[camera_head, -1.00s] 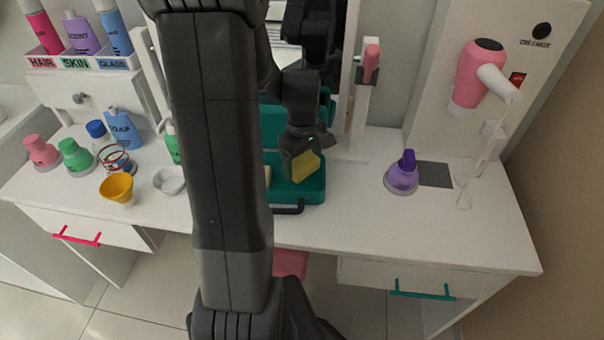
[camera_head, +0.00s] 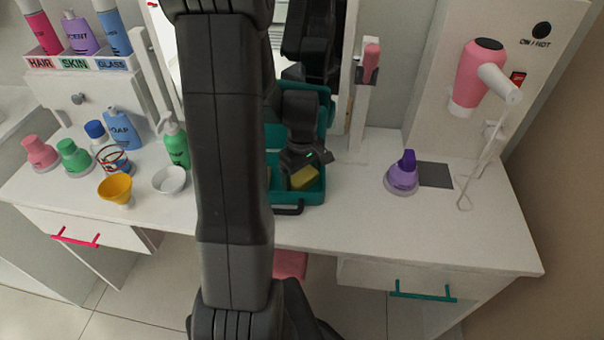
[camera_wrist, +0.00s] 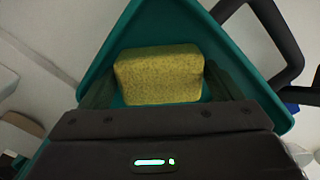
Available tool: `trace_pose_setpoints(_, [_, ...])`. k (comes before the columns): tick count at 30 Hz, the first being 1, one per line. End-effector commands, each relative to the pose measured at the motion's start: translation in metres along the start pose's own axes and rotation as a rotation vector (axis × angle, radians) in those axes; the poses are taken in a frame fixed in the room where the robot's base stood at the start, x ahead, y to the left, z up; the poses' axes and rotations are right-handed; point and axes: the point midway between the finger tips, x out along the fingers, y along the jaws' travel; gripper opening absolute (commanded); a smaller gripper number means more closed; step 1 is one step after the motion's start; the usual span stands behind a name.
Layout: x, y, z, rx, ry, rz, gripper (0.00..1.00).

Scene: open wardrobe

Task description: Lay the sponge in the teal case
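The yellow sponge (camera_head: 303,178) is low inside the teal case (camera_head: 312,196), near its front right part. My gripper (camera_head: 306,158) is above it, pointing down into the open case. In the wrist view the sponge (camera_wrist: 158,75) sits between my two fingers, which meet its left and right sides. The teal case (camera_wrist: 190,18) surrounds the sponge there. Whether the sponge touches the case floor cannot be told. The case's left part is hidden behind my arm; its raised lid (camera_head: 322,97) stands at the back.
A white bowl (camera_head: 170,180), yellow cup (camera_head: 117,188) and green pump bottle (camera_head: 176,145) are left of my arm. A pink hair dryer (camera_head: 478,75) hangs at right. The counter's front right is clear.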

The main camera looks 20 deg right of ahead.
Motion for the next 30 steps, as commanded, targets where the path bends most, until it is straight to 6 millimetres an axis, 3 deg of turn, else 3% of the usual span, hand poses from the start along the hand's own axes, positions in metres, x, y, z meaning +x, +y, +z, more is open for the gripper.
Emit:
trace_pose_setpoints(8, [-0.009,0.001,-0.001,0.000,0.003,0.003,0.85])
trace_pose_setpoints(21, [-0.096,0.001,-0.001,0.000,0.004,0.004,0.85])
trace_pose_setpoints(30, [-0.123,0.000,0.000,0.000,0.001,0.001,0.85])
